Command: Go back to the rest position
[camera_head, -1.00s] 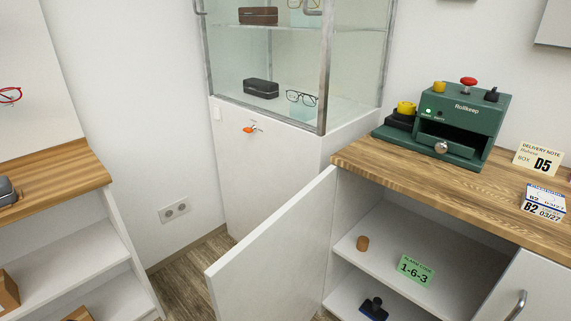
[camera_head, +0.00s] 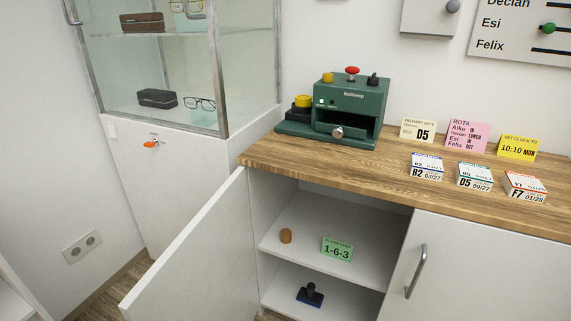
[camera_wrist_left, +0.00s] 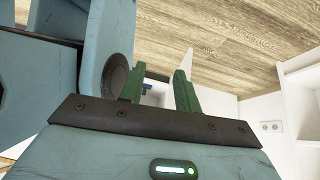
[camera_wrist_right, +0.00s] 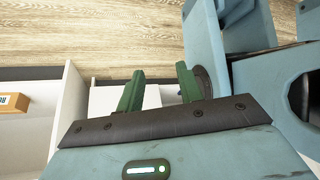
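My left gripper (camera_wrist_left: 160,74) shows in the left wrist view with its two green fingers apart and nothing held between them. My right gripper (camera_wrist_right: 160,72) shows in the right wrist view, also with its fingers apart and empty. Neither gripper nor arm shows in the head view. The task names no object.
A white cabinet door (camera_head: 198,252) stands open into the floor space. Its wooden counter (camera_head: 385,165) bears a green machine (camera_head: 345,108) and several cards. A glass cabinet (camera_head: 165,75) stands left. Inside the open cabinet are a green card (camera_head: 337,249) and a stamp (camera_head: 310,294).

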